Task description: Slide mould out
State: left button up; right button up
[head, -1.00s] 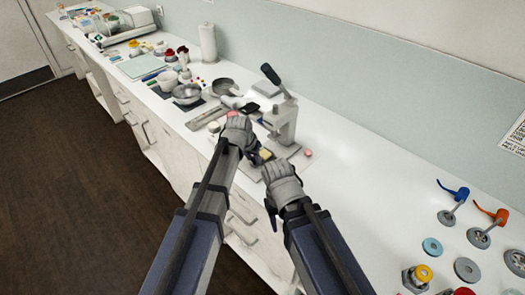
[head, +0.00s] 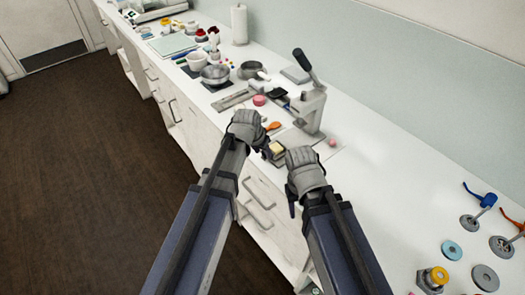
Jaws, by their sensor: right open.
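A small dark mould with a cream-yellow top (head: 277,149) is at the counter's front side, just in front of the hand press (head: 309,112). The press is grey, with a dark lever raised. My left gripper (head: 264,143) is close beside the mould on its left; whether its fingers touch or hold the mould is unclear. My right gripper (head: 291,196) is open, in front of and to the right of the mould, its fingers partly hidden behind its grey housing. A pale base plate shows under the press.
A pink disc (head: 259,100) and an orange-handled tool (head: 273,126) lie behind my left gripper. A small pink piece (head: 332,142) lies right of the press. Metal bowls (head: 215,74) stand further left.

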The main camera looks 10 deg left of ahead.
pick_arm(q)
jog(key=p+v, duration=0.7)
jog(key=shift+s+r, duration=0.2)
jog(key=shift+r, duration=0.15)
jog(key=shift+a, duration=0.1)
